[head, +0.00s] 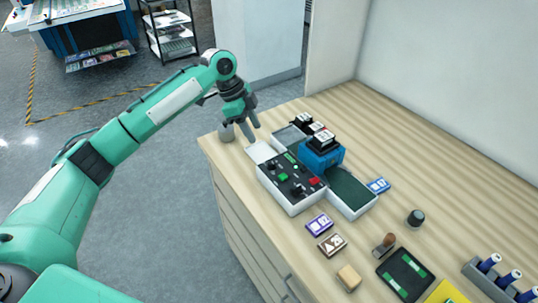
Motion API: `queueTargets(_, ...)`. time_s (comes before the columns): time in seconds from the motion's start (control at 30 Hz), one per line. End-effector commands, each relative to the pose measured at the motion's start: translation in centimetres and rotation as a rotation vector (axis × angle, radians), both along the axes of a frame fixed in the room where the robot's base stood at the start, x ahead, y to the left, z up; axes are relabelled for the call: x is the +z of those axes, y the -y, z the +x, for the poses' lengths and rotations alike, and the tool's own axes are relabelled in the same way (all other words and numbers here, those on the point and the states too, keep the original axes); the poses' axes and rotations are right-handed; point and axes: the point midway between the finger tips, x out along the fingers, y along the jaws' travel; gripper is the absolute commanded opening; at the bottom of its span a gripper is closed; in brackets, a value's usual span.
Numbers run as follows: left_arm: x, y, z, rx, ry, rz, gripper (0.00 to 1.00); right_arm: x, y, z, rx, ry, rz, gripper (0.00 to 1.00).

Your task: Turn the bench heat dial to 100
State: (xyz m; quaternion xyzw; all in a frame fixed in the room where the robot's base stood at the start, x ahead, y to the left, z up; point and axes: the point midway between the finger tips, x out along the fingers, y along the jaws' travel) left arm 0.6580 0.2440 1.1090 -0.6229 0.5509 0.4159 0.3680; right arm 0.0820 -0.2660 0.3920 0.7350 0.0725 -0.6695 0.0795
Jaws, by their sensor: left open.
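The laminating machine's control box (290,203) sits on the wooden bench, with a dark top panel. The panel carries dark knobs (297,190), another dark knob (271,166), a green button (284,177) and a red button (314,181). Which knob is the heat dial, and its setting, is too small to tell. My left gripper (252,132) is open and empty, pointing down near the bench's far left corner, above and behind the panel and apart from the knobs. My right gripper is not in view.
A blue unit (321,153) with dark blocks on top stands behind the panel. Cards (319,224), a stamp (384,245) and a dark cylinder (415,218) lie to the right. The back right bench is clear.

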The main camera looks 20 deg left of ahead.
Motion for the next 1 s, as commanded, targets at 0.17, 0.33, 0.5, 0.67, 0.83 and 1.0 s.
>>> queueTargets(0.17,-3.3,1.5,0.0,0.0,-0.005,0.0,0.46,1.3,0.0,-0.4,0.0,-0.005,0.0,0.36)
queueTargets(0.33,-6.6,2.8,0.2,0.0,-0.003,0.001,0.46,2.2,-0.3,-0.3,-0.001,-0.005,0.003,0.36)
queueTargets(0.5,-9.2,3.9,0.4,0.0,-0.002,0.001,0.46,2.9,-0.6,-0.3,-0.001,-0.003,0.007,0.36)
queueTargets(0.67,-10.7,4.4,0.5,0.0,-0.001,0.001,0.46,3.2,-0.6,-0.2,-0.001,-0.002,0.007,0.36)
queueTargets(0.83,-11.1,4.6,0.5,0.0,0.0,0.0,0.46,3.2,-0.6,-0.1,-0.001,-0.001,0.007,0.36)
queueTargets(1.0,-11.1,4.6,0.5,0.0,0.0,0.0,0.46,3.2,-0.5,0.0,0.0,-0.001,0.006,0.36)
